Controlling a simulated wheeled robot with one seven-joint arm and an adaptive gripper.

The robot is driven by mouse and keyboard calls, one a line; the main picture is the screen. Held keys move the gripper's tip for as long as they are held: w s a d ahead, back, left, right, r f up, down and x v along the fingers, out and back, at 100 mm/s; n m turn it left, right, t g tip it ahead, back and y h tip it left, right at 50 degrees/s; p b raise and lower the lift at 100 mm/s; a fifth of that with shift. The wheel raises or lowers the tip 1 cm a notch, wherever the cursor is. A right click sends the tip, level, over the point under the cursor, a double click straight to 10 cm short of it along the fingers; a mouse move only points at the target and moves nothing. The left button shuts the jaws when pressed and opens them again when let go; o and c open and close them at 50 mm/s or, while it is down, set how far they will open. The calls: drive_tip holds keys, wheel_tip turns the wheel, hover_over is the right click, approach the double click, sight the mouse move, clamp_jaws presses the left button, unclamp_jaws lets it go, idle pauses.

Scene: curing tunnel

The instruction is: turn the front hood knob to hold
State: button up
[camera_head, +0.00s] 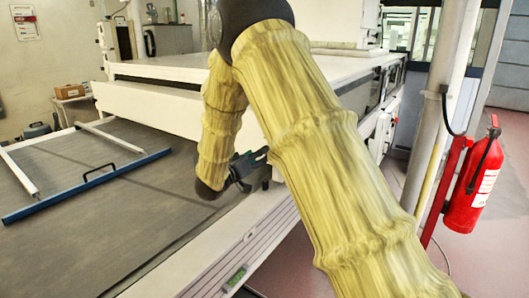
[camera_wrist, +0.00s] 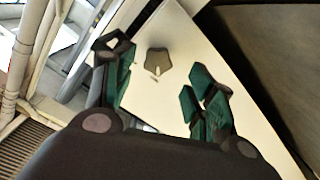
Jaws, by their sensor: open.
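The front hood knob (camera_wrist: 157,60) is a small dark grey piece on a white panel (camera_wrist: 165,110) in the wrist view. It has a pale mark near its lower, narrower end. My gripper (camera_wrist: 156,75) is open, with a green-padded finger on each side of the knob in the picture. The knob looks apart from both fingers, and the gap in depth is hard to judge. In the head view my gripper (camera_head: 251,165) is at the front right corner of the white hood (camera_head: 150,105). The knob cannot be made out there. No hold label is readable.
A grey belt bed (camera_head: 110,240) with a blue-edged frame (camera_head: 90,187) lies left of my arm. A white side rail (camera_head: 235,250) carries a green level (camera_head: 235,278). A post (camera_head: 440,110) and a red fire extinguisher (camera_head: 472,185) stand at the right.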

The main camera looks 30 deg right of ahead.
drive_tip(key=shift+x, duration=2.3)
drive_tip(key=shift+s, duration=0.15)
drive_tip(key=shift+c, duration=0.4)
drive_tip(key=c, duration=0.9)
